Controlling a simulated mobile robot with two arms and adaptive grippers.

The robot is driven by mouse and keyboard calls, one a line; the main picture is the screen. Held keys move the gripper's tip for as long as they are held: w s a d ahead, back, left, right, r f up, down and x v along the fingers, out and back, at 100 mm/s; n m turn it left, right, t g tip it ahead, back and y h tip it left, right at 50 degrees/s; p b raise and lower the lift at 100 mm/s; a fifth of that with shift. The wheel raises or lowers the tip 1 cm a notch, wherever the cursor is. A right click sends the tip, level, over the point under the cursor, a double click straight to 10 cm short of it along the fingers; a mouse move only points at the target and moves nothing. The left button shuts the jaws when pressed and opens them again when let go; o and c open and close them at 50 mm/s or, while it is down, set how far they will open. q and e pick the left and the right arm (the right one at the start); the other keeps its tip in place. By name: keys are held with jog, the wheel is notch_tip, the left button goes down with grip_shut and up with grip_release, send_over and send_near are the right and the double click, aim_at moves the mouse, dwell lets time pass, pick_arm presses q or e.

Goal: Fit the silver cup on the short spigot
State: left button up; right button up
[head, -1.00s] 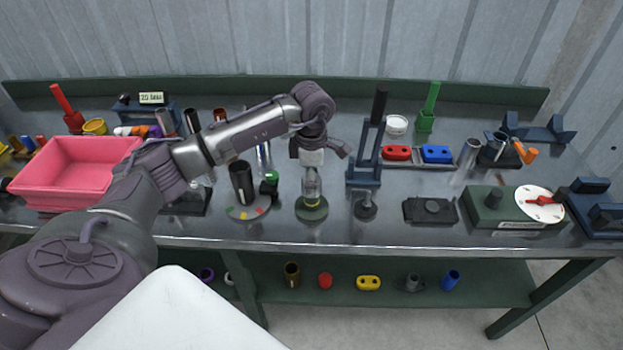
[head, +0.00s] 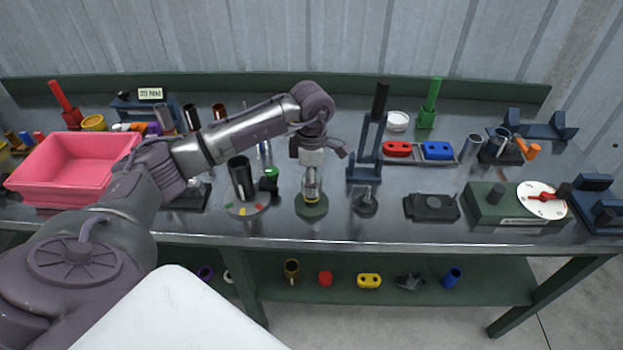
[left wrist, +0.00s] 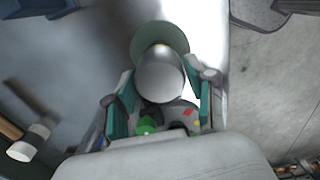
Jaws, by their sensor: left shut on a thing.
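My left gripper (head: 312,170) is shut on the silver cup (head: 311,186), which it holds upright over a round green base (head: 312,211). A yellow band (head: 311,200) shows at the cup's lower end, just above the base. In the left wrist view the cup (left wrist: 160,78) sits between the two teal fingers, with the green base (left wrist: 160,36) beyond it. The cup hides any spigot under it, so I cannot tell how far it is around it. My right gripper is not in view.
A dark cylinder on a round plate with coloured marks (head: 241,180) stands close on the left. A small grey round-footed post (head: 365,203) and a blue stand (head: 364,174) are close on the right. A pink bin (head: 70,170) is at the far left.

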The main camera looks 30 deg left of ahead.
pick_arm(q)
jog(key=shift+f, duration=0.2)
jog(key=shift+s, duration=0.1)
jog(key=o, duration=1.2)
jog(key=shift+c, duration=0.2)
jog(key=shift+r, duration=0.1)
